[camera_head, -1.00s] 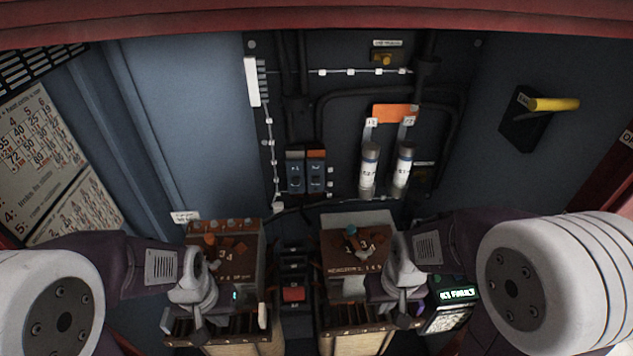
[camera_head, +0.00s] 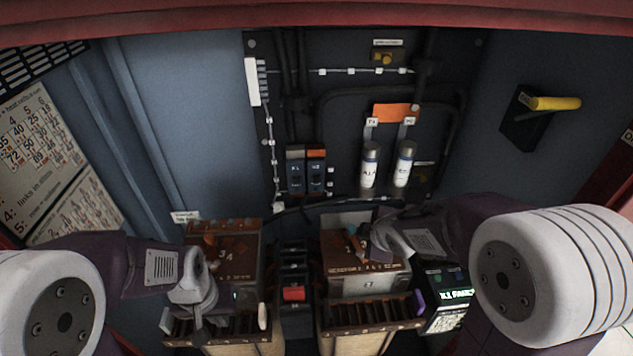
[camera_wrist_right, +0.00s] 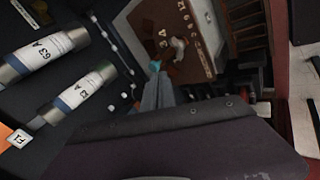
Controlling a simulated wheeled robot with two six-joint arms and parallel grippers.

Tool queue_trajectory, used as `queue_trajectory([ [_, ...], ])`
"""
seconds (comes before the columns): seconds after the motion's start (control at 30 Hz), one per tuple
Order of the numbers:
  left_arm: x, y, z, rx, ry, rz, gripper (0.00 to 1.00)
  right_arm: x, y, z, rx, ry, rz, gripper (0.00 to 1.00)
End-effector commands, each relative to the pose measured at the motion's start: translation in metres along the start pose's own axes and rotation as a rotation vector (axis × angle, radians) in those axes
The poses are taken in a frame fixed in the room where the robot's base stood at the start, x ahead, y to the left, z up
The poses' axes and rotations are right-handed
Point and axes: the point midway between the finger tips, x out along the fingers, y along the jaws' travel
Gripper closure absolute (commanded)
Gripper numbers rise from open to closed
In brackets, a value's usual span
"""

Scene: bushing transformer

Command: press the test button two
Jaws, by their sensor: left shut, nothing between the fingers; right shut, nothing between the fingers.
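No label reading test button two can be made out. My right gripper (camera_head: 363,241) is shut and empty over the top of the right brown box (camera_head: 375,280), beside a small teal knob (camera_head: 351,230). In the right wrist view, the grey fingertips (camera_wrist_right: 156,82) point at the teal knob (camera_wrist_right: 155,66); whether they touch it is unclear. The left brown box (camera_head: 240,262) has an orange knob (camera_head: 210,239) on top. My left gripper (camera_head: 198,313) is shut and empty, pointing down in front of that box. A red button-like block (camera_head: 293,293) sits between the boxes.
Two white-labelled cylinders (camera_head: 369,165) and two switch blocks (camera_head: 306,170) are on the dark back panel. A yellow-handled lever (camera_head: 555,103) is on the right wall. A lit display (camera_head: 455,294) stands right of the right box. A purple tab (camera_head: 418,302) is near its front corner.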

Motion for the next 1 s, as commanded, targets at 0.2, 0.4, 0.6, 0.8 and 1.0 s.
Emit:
queue_trajectory([
  [0.2, 0.009, 0.000, 0.001, 0.000, 0.000, 0.000, 1.00, 0.005, 0.041, -0.081, -0.630, 0.194, 0.191, 1.00],
  [0.4, 0.015, 0.000, 0.002, 0.000, 0.000, 0.000, 1.00, 0.011, 0.034, -0.119, -0.789, 0.266, 0.217, 1.00],
  [0.6, 0.014, 0.000, 0.002, 0.000, 0.000, 0.000, 1.00, 0.011, 0.030, -0.123, -0.792, 0.272, 0.211, 1.00],
  [0.8, 0.013, 0.000, 0.001, 0.000, 0.000, 0.000, 1.00, 0.012, 0.031, -0.122, -0.790, 0.271, 0.210, 1.00],
  [1.0, 0.004, 0.000, 0.000, 0.000, 0.000, 0.000, 1.00, 0.021, 0.046, -0.126, -0.788, 0.270, 0.209, 1.00],
])
